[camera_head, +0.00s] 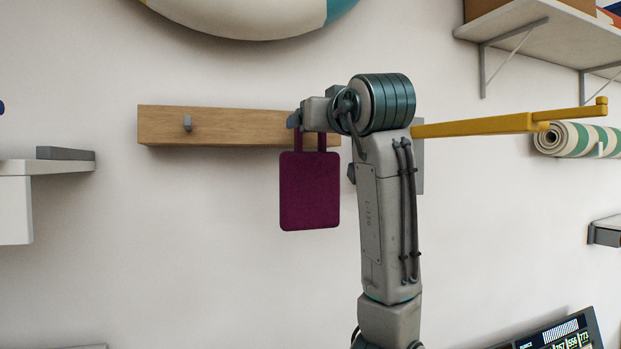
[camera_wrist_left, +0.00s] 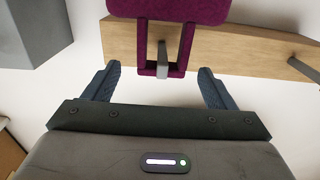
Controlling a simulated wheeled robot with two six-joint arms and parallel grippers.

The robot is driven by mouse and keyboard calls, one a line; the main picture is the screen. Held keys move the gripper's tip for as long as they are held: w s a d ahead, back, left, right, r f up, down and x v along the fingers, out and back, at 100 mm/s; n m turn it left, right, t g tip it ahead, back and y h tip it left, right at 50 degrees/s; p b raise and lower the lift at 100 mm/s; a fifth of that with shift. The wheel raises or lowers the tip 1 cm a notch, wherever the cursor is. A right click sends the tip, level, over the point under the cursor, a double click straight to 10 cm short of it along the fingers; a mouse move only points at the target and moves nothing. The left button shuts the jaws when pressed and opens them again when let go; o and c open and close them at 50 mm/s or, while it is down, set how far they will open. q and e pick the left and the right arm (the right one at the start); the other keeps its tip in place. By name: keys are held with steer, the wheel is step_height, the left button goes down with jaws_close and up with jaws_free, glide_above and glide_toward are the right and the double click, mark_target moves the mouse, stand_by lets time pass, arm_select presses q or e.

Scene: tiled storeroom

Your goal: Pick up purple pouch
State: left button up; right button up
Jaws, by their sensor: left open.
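The purple pouch (camera_head: 309,192) hangs by its strap from a wooden wall board (camera_head: 215,125). In the left wrist view the pouch (camera_wrist_left: 168,10) is at the top edge, and its strap loops around a grey peg (camera_wrist_left: 162,66). My left gripper (camera_head: 295,118) is up at the board, at the top of the strap, in the head view. In the left wrist view my left gripper (camera_wrist_left: 156,70) is open, with one dark blue finger on each side of the strap and peg. Contact with the strap does not show. My right gripper is not in view.
A second, empty peg (camera_head: 187,122) sits on the board's left part. A yellow bar (camera_head: 480,126) sticks out right of my arm. Shelves stand at the left (camera_head: 50,167) and upper right (camera_head: 545,38). The wall below the pouch is clear.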

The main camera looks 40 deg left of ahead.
arm_select(q)
steer(key=shift+p+x, duration=0.45)
steer(key=shift+x, duration=0.6)
steer(key=shift+a, duration=0.55)
steer(key=shift+d, duration=0.15)
steer(key=shift+c, duration=0.2)
steer(key=shift+d, duration=0.1)
steer(key=c, duration=1.4)
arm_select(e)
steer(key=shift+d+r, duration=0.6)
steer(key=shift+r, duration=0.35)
arm_select(q)
steer(key=shift+r, duration=0.1)
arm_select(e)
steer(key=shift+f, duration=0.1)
